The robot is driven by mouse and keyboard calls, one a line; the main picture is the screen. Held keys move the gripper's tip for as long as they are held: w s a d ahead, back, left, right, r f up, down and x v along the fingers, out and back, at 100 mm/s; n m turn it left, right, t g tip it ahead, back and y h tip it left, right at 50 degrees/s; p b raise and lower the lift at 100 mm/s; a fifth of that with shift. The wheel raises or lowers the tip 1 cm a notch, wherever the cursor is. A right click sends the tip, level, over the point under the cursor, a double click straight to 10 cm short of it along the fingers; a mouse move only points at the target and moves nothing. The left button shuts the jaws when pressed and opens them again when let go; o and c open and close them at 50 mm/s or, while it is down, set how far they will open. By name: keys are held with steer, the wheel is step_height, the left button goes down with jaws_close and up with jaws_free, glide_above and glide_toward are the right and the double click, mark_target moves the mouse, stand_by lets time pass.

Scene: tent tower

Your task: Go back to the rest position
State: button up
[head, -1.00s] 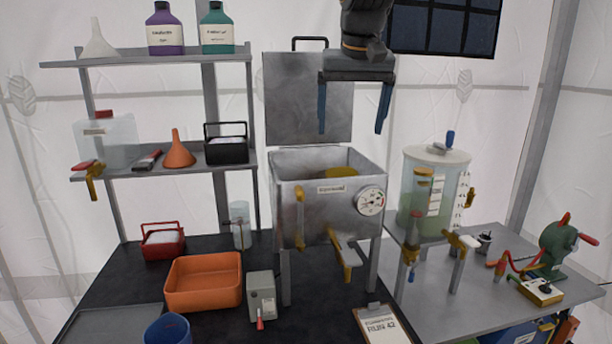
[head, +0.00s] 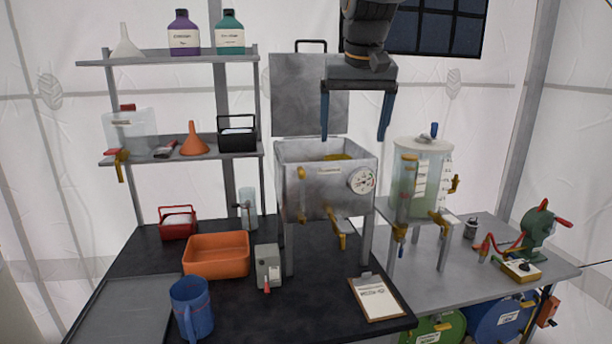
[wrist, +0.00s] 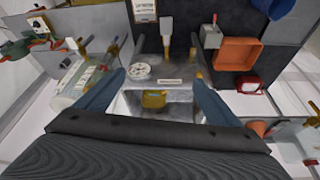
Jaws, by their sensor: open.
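My gripper (head: 354,138) is open and empty, its two blue fingers pointing down in the head view. It hangs in the air in front of the raised lid (head: 296,95) and above the right part of the metal tank (head: 310,190). In the wrist view my gripper (wrist: 148,95) has its fingers spread apart with the open tank between them. Something yellow (wrist: 153,99) lies inside the tank, only partly visible in the head view.
A clear cylinder vessel (head: 407,195) stands right of the tank. Shelves with bottles and an orange funnel (head: 194,140) stand left. An orange tray (head: 217,256), blue jug (head: 191,308) and clipboard (head: 375,297) lie on the dark bench. A green hand-cranked device (head: 538,228) is at right.

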steer(key=s+d+f+g+b, duration=0.1)
steer(key=s+d+f+b, duration=0.15)
steer(key=f, duration=0.85)
steer(key=s+d+f+g+b, duration=0.1)
steer(key=s+d+f+b, duration=0.2)
steer(key=f, duration=0.8)
steer(key=s+d+f+b, duration=0.2)
steer(key=s+f, duration=0.6)
steer(key=f, duration=0.2)
steer(key=s+d+f+g+b, duration=0.1)
steer(key=s+d+f+b, duration=0.1)
steer(key=s+f, duration=0.6)
step_height(320, 180, down, 2)
steer(key=shift+s+f+g, duration=0.2)
steer(key=shift+f+g, duration=0.05)
steer(key=shift+g, duration=0.05)
